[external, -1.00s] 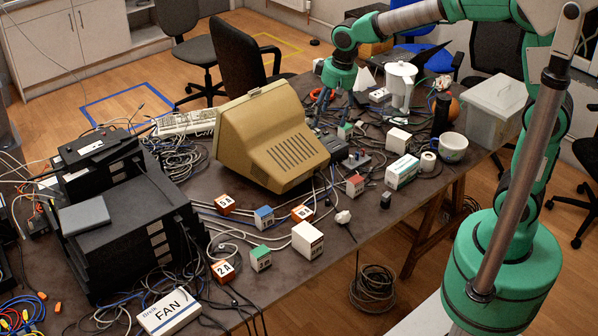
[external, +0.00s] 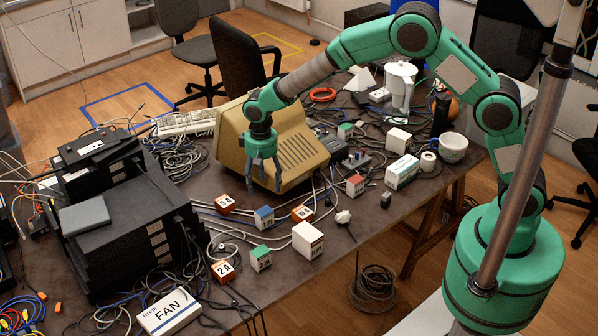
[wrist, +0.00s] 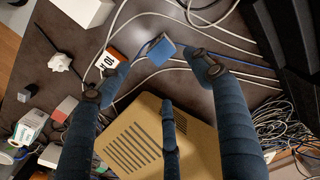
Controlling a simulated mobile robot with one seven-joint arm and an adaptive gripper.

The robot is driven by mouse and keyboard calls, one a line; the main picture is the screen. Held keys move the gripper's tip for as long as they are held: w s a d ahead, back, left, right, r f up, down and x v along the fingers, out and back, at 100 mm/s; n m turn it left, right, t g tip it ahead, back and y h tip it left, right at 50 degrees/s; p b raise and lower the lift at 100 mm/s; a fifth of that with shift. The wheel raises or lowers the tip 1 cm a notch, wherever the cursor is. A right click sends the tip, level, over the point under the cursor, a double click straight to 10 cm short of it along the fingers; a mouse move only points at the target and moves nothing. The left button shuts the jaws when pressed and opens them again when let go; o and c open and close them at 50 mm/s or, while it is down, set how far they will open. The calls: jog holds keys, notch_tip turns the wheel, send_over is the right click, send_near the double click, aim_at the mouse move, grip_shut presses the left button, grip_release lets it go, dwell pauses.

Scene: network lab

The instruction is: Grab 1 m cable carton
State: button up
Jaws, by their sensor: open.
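My gripper (external: 264,185) is open and empty, pointing down in front of the beige monitor, above the small cartons. In the wrist view, a blue-topped carton (wrist: 161,51) lies ahead, between the open fingertips of my gripper (wrist: 158,72). The same blue carton (external: 264,218) stands on the table below my gripper in the external view. An orange carton marked 10 A (wrist: 113,60) lies to its left in the wrist view. A white carton (external: 307,240) and a green-topped carton (external: 260,258) stand nearer the front. No 1 m label is readable, so I cannot tell which carton is named.
The beige monitor (external: 290,150) stands right behind my gripper. Orange cartons marked 5A (external: 224,204) and 2A (external: 223,271) stand to the left. Loose white cables (external: 225,240) run between the cartons. A black rack (external: 135,225) stands at the left.

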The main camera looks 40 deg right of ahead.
aim_at(265, 212)
jog(key=shift+a+f, duration=0.35)
jog(key=shift+f, duration=0.05)
jog(key=shift+f+b, duration=0.8)
jog(key=shift+f, duration=3.5)
jog(key=shift+s+d+f+b, duration=0.1)
jog(key=shift+f+b, duration=0.3)
jog(key=shift+f, duration=0.9)
jog(key=shift+s+d+f+b, duration=0.1)
jog(key=shift+f+b, duration=0.3)
jog(key=shift+f, duration=0.9)
jog(key=c, duration=1.5)
